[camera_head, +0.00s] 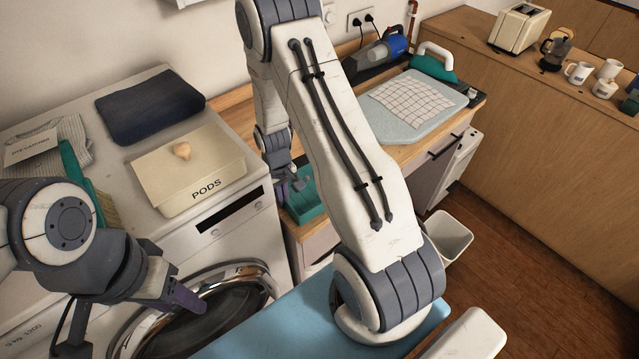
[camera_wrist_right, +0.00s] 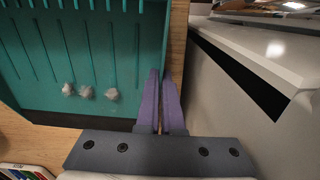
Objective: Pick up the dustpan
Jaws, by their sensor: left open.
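The dustpan (camera_wrist_right: 85,45) is a teal, ribbed pan with several grey lint clumps in it. In the head view the dustpan (camera_head: 306,208) lies on the wooden counter beside the washing machine, partly hidden by my right arm. My right gripper (camera_wrist_right: 163,82) has its purple fingers close together, one on each side of the dustpan's side wall, and appears shut on that wall. In the head view my right gripper (camera_head: 292,190) is small and partly hidden at the pan. My left gripper (camera_head: 190,298) is open and empty in front of the washing machine door.
The washing machine (camera_head: 235,235) stands close to the pan and carries a pods box (camera_head: 190,165), dark folded cloth (camera_head: 150,105) and a teal brush (camera_head: 85,185). An ironing pad (camera_head: 415,125) lies further right on the counter. A white bin (camera_head: 448,238) stands on the floor.

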